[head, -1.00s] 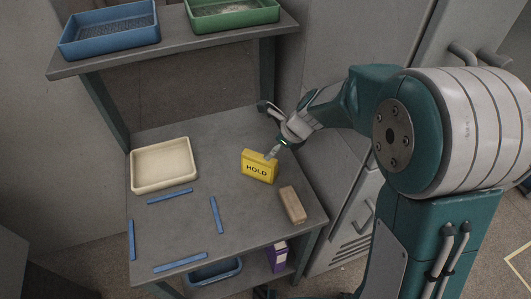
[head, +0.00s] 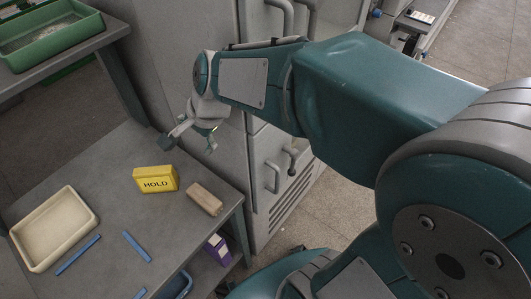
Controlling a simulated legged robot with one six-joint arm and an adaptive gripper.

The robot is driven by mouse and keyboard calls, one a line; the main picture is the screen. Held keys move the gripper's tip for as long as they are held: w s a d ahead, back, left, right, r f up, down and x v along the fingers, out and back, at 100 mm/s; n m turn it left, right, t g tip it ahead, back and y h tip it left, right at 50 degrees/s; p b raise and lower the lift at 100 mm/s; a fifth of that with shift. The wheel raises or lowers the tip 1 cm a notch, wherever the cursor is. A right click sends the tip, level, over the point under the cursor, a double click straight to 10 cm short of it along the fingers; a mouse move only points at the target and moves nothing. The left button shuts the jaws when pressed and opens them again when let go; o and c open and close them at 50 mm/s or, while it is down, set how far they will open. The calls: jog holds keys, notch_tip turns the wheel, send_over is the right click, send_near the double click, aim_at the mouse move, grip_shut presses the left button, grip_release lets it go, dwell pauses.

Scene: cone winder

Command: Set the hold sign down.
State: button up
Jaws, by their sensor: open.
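The yellow hold sign (head: 155,180) stands on the grey table, its black HOLD lettering facing me. My gripper (head: 191,142) is open and empty. It is up and to the right of the sign in the head view, apart from it, near the back right of the table.
A brown block (head: 204,198) lies just right of the sign. A cream tray (head: 88,213) is at the left, with blue strips (head: 136,246) marked on the table (head: 115,205). A green tray (head: 50,40) sits on the upper shelf. Grey cabinets (head: 272,165) stand behind and to the right.

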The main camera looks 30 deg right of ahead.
jog(key=s+d+r+n+t+h, duration=0.2)
jog(key=s+d+r+n+h, duration=0.1)
jog(key=s+d+n, duration=0.7)
jog(key=s+r+n, duration=0.1)
jog(key=s, duration=0.2)
jog(key=shift+s+n+h, duration=0.3)
jog(key=shift+s+h, duration=0.05)
jog(key=shift+h, duration=0.05)
jog(key=shift+a+r, duration=0.1)
